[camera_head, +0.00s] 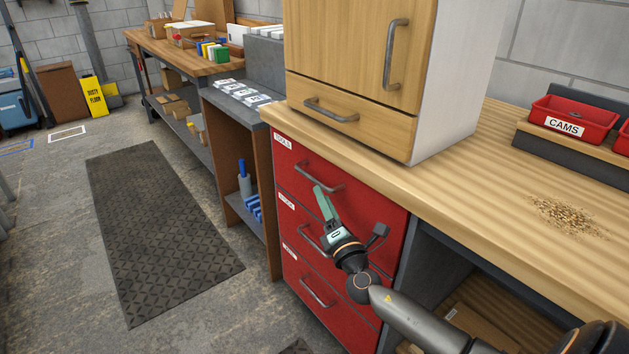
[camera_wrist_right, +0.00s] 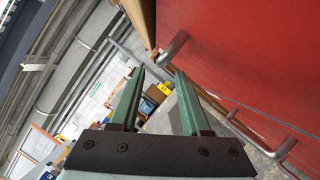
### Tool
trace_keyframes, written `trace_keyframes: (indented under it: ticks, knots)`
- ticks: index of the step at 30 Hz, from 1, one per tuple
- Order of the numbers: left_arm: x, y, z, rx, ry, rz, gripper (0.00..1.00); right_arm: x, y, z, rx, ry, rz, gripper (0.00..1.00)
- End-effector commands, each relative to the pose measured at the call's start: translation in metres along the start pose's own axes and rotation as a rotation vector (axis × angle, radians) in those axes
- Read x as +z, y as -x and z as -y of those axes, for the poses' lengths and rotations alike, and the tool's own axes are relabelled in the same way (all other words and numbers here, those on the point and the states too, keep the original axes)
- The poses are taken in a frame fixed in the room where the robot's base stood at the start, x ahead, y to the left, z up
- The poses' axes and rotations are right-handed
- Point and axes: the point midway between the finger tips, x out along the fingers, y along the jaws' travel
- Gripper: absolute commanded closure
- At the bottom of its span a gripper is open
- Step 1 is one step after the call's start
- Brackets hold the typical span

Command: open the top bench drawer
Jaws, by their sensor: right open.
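The red bench drawer unit has several drawers stacked under the wooden worktop. The top drawer (camera_head: 292,160), with a white label at its left, looks shut. Its grey bar handle (camera_head: 325,188) is just above my right gripper (camera_head: 319,190). The gripper is open, with its green fingers pointing up toward the handle. In the right wrist view, a grey handle (camera_wrist_right: 172,49) shows just beyond the fingertips of my right gripper (camera_wrist_right: 159,72), nearer the right finger. Nothing shows between the fingers. Whether they touch the handle, I cannot tell. My left gripper is not in view.
A wooden cabinet (camera_head: 350,45) with its own handles stands on the worktop (camera_head: 480,175). Lower drawer handles (camera_head: 316,292) stick out below. A red CAMS bin (camera_head: 572,118) and scattered shavings (camera_head: 566,214) are at the right. A dark floor mat (camera_head: 155,225) lies left, with clear floor.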

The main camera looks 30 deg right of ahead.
Motion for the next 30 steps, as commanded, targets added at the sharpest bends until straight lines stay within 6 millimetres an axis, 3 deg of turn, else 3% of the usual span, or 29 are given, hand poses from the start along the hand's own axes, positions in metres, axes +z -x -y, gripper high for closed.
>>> trace_keyframes:
  ticks: [6,12,26,30]
  knots:
    - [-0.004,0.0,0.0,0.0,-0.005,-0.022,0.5,-0.001,-0.039,0.0,0.0,-0.003,0.001,0.53]
    - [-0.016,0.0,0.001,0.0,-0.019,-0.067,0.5,-0.001,-0.062,0.001,-0.001,-0.002,-0.001,0.53]
    - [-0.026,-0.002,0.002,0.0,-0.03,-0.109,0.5,-0.001,-0.072,0.001,-0.001,-0.003,-0.002,0.53]
    - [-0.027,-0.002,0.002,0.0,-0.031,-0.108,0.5,-0.001,-0.072,0.001,-0.001,-0.003,-0.002,0.68]
